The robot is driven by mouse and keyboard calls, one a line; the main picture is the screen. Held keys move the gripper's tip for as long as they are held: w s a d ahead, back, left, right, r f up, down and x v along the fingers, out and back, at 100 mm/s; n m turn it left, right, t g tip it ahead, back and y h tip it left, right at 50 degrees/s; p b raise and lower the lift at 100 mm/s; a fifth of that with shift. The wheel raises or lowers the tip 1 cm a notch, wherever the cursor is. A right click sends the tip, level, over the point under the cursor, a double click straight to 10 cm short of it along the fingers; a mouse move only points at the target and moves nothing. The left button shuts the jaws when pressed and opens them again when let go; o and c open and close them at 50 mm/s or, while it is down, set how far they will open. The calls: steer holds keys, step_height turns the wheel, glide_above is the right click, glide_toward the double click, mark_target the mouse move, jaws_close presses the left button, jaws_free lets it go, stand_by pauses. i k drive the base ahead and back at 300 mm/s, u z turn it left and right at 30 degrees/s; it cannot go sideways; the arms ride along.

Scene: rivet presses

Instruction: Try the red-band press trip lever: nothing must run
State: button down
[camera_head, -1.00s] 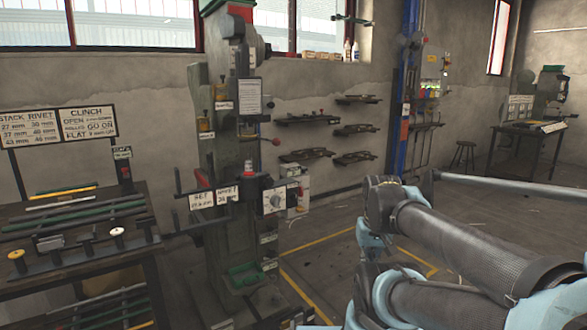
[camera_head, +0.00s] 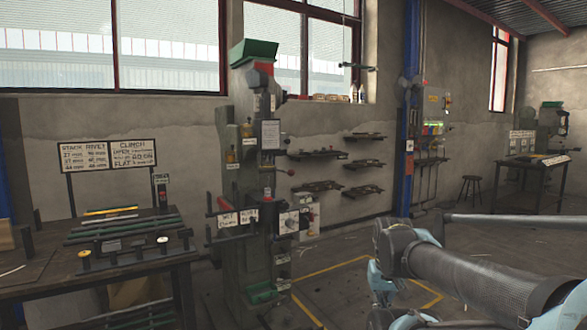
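A tall grey-green press (camera_head: 232,165) stands left of centre, with a green hopper (camera_head: 253,53) on top and a red part (camera_head: 264,68) just under it. A lever with a red ball knob (camera_head: 291,172) sticks out to the right at mid-height; I take it for the trip lever. Paper tags hang on the press front. My arm's links fill the lower right, apart from the press in the picture. My gripper is not visible.
A dark workbench (camera_head: 185,262) with rods and a sign board (camera_head: 108,154) stands left of the press. Yellow floor lines (camera_head: 335,266) mark the floor at right. A blue column (camera_head: 408,120), wall shelves (camera_head: 362,163), a stool (camera_head: 470,187) and a second press (camera_head: 552,118) stand farther off.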

mark_target(291, 172)
steer(key=u, duration=0.25)
steer(key=i, duration=1.1)
steer(key=z, duration=0.25)
